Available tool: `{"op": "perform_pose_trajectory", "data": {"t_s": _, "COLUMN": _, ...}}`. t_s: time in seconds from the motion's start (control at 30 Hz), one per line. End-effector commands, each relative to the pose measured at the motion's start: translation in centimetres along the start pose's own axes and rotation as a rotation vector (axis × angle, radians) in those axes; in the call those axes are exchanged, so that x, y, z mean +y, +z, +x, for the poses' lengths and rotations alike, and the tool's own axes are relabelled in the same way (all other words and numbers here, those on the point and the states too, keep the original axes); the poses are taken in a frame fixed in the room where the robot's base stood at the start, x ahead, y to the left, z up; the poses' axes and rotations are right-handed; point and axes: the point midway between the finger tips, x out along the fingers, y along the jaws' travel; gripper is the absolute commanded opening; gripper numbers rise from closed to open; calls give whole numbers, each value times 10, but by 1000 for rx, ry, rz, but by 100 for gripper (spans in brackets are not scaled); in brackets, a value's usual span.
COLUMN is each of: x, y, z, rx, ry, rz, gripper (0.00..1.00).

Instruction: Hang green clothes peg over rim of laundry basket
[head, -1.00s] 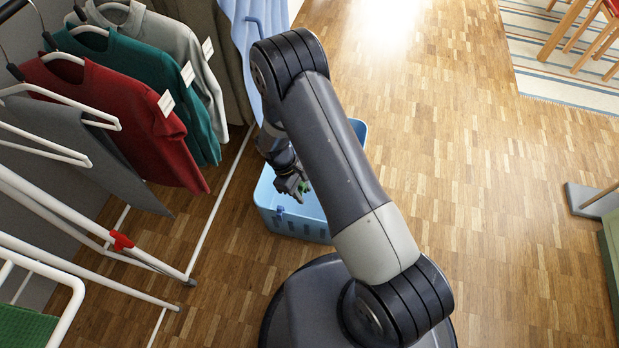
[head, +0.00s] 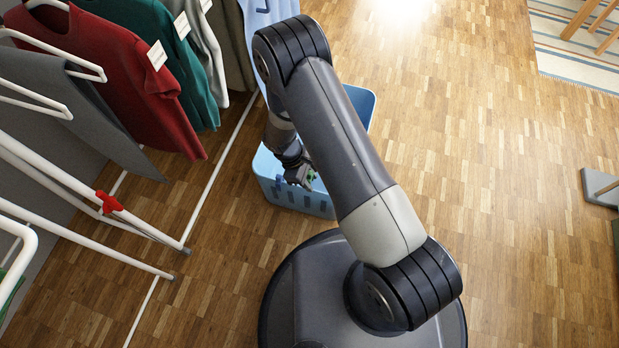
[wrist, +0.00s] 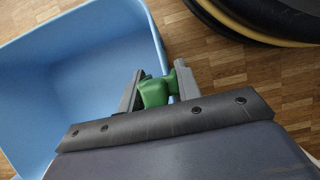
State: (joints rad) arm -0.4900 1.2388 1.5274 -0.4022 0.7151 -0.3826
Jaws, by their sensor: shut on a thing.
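The green clothes peg (wrist: 154,92) is held between the two fingers of my gripper (wrist: 158,78) in the wrist view. The light blue laundry basket (head: 322,204) stands on the floor, partly hidden behind my arm. In the wrist view the basket (wrist: 85,55) fills the left side, and its right rim runs down to the peg. The peg overlaps the rim in the picture; I cannot tell whether they touch.
A small darker blue piece (head: 278,182) sits at the basket's near left rim. A white drying rack (head: 150,232) and hanging clothes (head: 140,75) stand on the left. My round base is close to the basket. The wooden floor (head: 480,180) on the right is open.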

Motion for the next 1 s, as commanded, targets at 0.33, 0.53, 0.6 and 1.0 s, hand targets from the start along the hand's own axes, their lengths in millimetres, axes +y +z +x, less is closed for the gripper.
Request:
{"op": "perform_pose_trajectory", "data": {"t_s": 0.33, "x": 0, "y": -7, "z": 18, "rx": 0, "ry": 0, "rz": 0, "gripper": 11}}
{"op": "perform_pose_trajectory", "data": {"t_s": 0.53, "x": 0, "y": -13, "z": 31, "rx": 0, "ry": 0, "rz": 1, "gripper": 11}}
{"op": "perform_pose_trajectory", "data": {"t_s": 0.6, "x": 0, "y": -15, "z": 36, "rx": 0, "ry": 0, "rz": 0, "gripper": 11}}
{"op": "perform_pose_trajectory", "data": {"t_s": 1.0, "x": 0, "y": -25, "z": 61, "rx": 0, "ry": 0, "rz": 1, "gripper": 11}}
